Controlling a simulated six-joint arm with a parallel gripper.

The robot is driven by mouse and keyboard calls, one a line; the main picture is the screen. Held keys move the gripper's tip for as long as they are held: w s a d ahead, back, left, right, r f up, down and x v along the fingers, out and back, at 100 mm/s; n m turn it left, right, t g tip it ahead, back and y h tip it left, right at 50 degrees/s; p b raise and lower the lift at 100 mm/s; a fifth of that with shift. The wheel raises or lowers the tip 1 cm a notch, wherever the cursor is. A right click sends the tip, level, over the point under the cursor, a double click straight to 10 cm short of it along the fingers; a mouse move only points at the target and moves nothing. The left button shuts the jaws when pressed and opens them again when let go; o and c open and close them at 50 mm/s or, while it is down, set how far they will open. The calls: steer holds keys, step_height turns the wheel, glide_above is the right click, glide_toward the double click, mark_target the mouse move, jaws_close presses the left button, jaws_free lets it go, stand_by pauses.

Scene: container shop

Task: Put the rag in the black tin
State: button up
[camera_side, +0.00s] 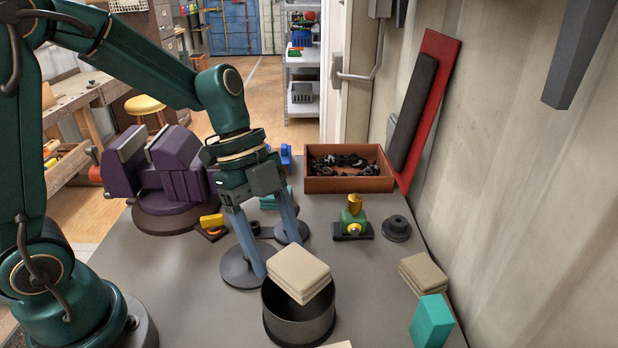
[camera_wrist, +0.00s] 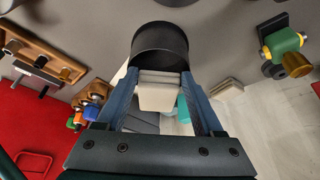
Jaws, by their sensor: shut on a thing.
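The cream folded rag (camera_side: 299,268) is held between the blue fingers of my gripper (camera_side: 280,257). The black tin (camera_side: 300,325) is an open round can standing on the grey table. In the side view the rag overlaps the tin's opening and hides part of its rim. In the wrist view the rag (camera_wrist: 159,94) sits between the fingertips of my gripper (camera_wrist: 160,82), and the tin (camera_wrist: 160,40) shows just beyond it, its near edge covered by the rag. I cannot tell the exact height of the rag over the rim.
A folded cream stack (camera_side: 423,273) and a turquoise block (camera_side: 432,322) lie at right. A green and yellow device (camera_side: 353,217), a dark round part (camera_side: 397,228) and a brown bin (camera_side: 345,184) stand behind. A purple vise (camera_side: 170,175) is at left.

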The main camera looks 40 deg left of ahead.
steer(key=shift+f, duration=0.8)
steer(key=o, duration=1.2)
steer(key=shift+r, duration=3.5)
